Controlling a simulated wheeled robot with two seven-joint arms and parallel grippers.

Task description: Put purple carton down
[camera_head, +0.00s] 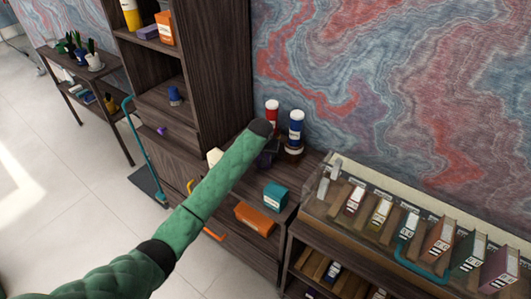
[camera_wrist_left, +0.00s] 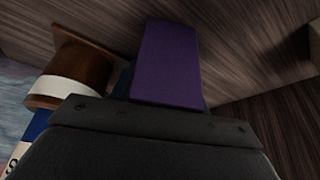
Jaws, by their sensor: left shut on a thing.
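The purple carton (camera_wrist_left: 167,65) shows in the left wrist view as a plain purple face, just beyond the dark gripper body. My left gripper (camera_wrist_left: 165,98) is shut on it; its fingers are mostly hidden. In the head view my green-sleeved left arm reaches to the dark wooden cabinet by the wall, and its black end hides most of the gripper and carton. Only a dark purplish patch (camera_head: 265,158) shows below the wrist. I cannot tell whether the carton touches the wood. My right gripper is not in view.
A blue bottle (camera_head: 296,127) and a red bottle (camera_head: 272,112) stand close behind the gripper. A teal box (camera_head: 275,194) and an orange box (camera_head: 255,218) sit nearer the front. A tall shelf (camera_head: 215,75) rises left; a clear-fronted rack (camera_head: 400,225) of cartons lies right.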

